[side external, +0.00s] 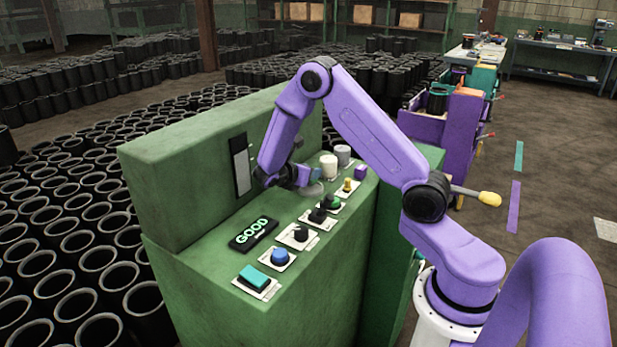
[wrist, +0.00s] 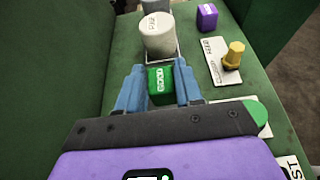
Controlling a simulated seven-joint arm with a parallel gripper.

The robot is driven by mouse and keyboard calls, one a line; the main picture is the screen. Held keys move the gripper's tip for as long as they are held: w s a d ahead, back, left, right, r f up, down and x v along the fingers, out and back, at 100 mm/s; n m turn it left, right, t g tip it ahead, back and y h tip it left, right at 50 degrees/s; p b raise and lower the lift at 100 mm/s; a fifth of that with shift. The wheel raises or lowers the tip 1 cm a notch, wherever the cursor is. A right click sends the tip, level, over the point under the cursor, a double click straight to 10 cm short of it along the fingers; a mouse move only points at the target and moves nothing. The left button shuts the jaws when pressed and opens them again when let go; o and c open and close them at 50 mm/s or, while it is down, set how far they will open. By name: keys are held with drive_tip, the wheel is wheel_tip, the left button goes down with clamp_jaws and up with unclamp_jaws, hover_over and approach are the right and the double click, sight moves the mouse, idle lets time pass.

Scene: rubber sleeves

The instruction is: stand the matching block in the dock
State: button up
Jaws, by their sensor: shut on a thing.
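My gripper (wrist: 160,92) is shut on a green block (wrist: 158,85) marked with white letters that seem to read GOOD, held between its two blue fingers. In the side external view my gripper (side external: 306,182) is low over the green console top, and the block is not clearly visible there. A black display (side external: 254,234) on the console reads GOOD in green. A purple block (wrist: 207,17) stands apart at the back right; it also shows in the side external view (side external: 361,172). A thin pale frame (wrist: 176,57) lies just beyond the held block; I cannot tell whether it is the dock.
A white lettered cylinder (wrist: 158,35) stands just beyond the fingers, with a grey cylinder (side external: 343,155) behind it. A yellow knob (wrist: 233,56) and a green button (wrist: 256,117) are to the right. The console's back wall (side external: 185,160) rises close to the gripper.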

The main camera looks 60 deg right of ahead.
drive_tip(key=shift+f, duration=0.85)
drive_tip(key=shift+f, duration=0.15)
drive_tip(key=o, duration=1)
